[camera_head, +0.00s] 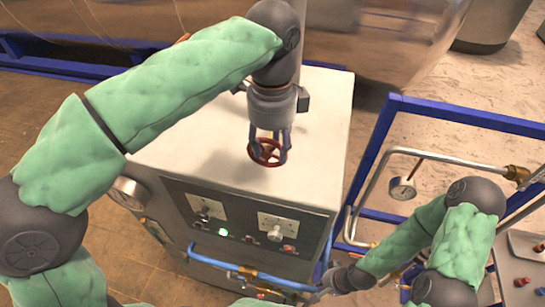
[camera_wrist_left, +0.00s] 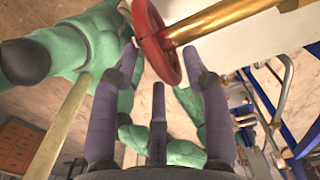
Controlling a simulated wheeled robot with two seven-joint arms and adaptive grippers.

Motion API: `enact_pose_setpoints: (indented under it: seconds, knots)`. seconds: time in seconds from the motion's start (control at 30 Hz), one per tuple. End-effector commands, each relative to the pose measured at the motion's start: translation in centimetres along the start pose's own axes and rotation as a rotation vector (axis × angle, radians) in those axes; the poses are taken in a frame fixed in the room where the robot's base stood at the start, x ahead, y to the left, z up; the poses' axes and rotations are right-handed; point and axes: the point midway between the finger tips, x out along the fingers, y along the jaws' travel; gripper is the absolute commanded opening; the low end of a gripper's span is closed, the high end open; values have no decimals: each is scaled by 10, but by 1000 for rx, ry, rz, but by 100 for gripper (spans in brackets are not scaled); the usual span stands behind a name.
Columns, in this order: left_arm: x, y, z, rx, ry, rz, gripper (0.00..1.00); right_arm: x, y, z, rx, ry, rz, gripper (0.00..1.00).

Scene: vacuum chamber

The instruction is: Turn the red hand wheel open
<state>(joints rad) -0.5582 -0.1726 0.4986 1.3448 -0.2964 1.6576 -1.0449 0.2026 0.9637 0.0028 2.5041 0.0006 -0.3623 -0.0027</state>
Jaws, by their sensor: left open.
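The red hand wheel (camera_head: 266,153) stands above the white top of a box-shaped cabinet. My left gripper (camera_head: 269,140) points down at the wheel from above, with its fingers around the rim. In the left wrist view the red wheel (camera_wrist_left: 156,42) and its brass stem are between the spread fingertips of my left gripper (camera_wrist_left: 165,68). The jaws are open; whether a finger touches the rim is unclear. My right gripper (camera_head: 338,281) is low beside the cabinet's front right corner, and its fingers cannot be made out.
The cabinet (camera_head: 190,150) carries gauges, switches and a blue pipe (camera_head: 225,263) on its front. A blue frame (camera_head: 372,150) with metal pipes and a gauge (camera_head: 402,188) stands at the right. A large shiny vessel (camera_head: 375,35) lies behind. The cabinet top around the wheel is clear.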

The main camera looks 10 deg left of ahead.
Motion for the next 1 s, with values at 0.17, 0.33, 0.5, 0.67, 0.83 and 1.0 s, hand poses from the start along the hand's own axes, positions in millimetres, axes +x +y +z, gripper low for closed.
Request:
enact_pose_setpoints:
  seconds: [0.17,0.33,0.5,0.67,0.83,1.0]
  knots:
    - [28,0,0,-1,-1,2,46,-2,-1,-1,0,2,0,0]
    - [43,0,0,-1,0,0,46,-3,-1,0,0,1,0,0]
    - [49,0,0,0,0,1,46,-3,-1,0,0,1,0,0]
    - [49,0,0,0,0,1,46,-3,-1,-1,0,1,0,0]
    - [48,0,0,0,0,0,13,-3,-1,-1,0,1,0,0]
    - [48,0,0,0,0,1,0,-3,-1,-1,0,1,0,0]
